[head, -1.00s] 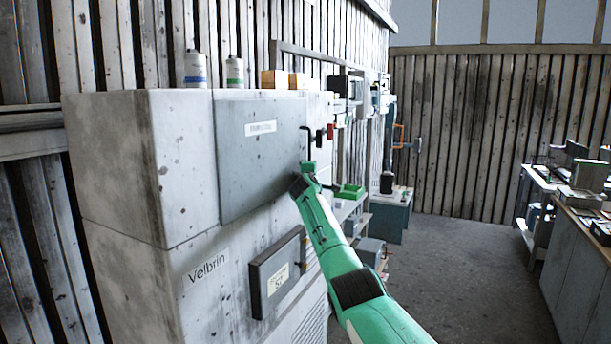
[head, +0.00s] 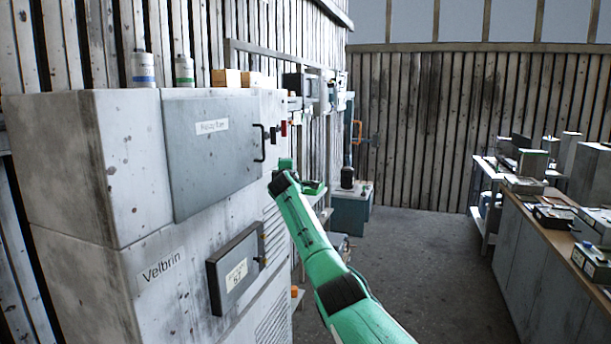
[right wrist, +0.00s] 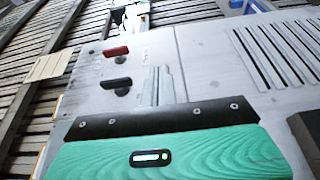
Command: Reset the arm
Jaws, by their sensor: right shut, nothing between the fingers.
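My right arm (head: 318,250) is green and reaches up from the bottom right in the head view. Its gripper (head: 286,165) is small there, just right of the grey upper door (head: 205,165) of the blower housing (head: 75,160), apart from the door's dark handle (head: 261,143) in the picture. In the right wrist view the gripper's narrow grey fingers (right wrist: 157,86) are together, with nothing between them. Behind them is a light metal panel with a red lever (right wrist: 116,52) and a black lever (right wrist: 117,83). My left gripper is not in view.
A dark lower door (head: 228,283) with a pale label sits on the housing's front. Vent slots (right wrist: 275,55) show in the right wrist view. A workbench (head: 548,220) with equipment stands at right. Grey floor (head: 430,240) is open between.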

